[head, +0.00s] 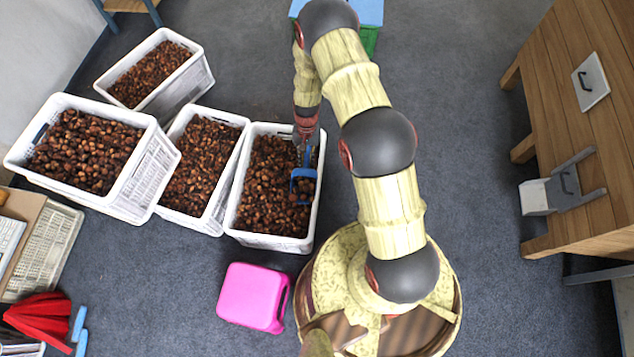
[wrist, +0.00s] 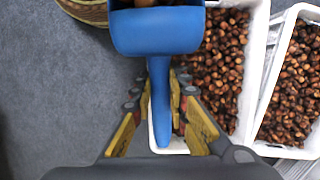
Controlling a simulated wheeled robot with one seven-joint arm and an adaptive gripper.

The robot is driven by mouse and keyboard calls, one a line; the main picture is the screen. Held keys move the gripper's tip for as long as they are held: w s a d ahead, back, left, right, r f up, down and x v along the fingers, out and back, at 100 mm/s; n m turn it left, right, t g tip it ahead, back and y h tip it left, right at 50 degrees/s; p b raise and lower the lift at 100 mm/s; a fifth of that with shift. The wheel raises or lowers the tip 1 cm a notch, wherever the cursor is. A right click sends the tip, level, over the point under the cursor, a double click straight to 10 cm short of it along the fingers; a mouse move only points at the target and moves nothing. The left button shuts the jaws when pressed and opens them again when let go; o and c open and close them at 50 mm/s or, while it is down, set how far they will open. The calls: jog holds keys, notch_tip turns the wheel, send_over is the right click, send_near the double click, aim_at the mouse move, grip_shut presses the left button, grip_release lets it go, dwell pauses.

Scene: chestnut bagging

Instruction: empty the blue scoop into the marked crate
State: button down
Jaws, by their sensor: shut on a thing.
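The blue scoop (head: 303,174) hangs over the white crate (head: 240,238) nearest my base, on the right of the group. My gripper (head: 306,137) is shut on the scoop's handle. In the wrist view my gripper (wrist: 160,98) has its fingers on both sides of the blue handle, and the scoop's bowl (wrist: 157,31) is ahead of them. Some chestnuts (wrist: 148,3) show in the bowl at the top edge. The crate below is full of chestnuts (head: 267,190). I cannot make out a mark on any crate.
More white crates of chestnuts stand left: a middle one (head: 242,119), a large one (head: 150,178) and one behind (head: 205,78). A pink container (head: 252,297) lies on the floor before them. A wooden table (head: 570,100) is at right. Grey floor between is clear.

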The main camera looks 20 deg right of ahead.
jog(key=d+f+m+t+y+b, duration=0.1)
jog(key=d+f+m+b, duration=0.3)
jog(key=f, duration=0.8)
jog(key=d+f+m+t+b, duration=0.1)
jog(key=d+f+m+b, duration=0.15)
jog(key=f+m, duration=0.6)
jog(key=s+a+r+n+t+h+p, duration=0.2)
jog(key=s+a+r+n+h+p, duration=0.1)
jog(key=a+r+h, duration=0.5)
jog(key=shift+a+t+h, duration=0.4)
jog(key=shift+a+h, duration=0.75)
jog(key=shift+h, duration=1.15)
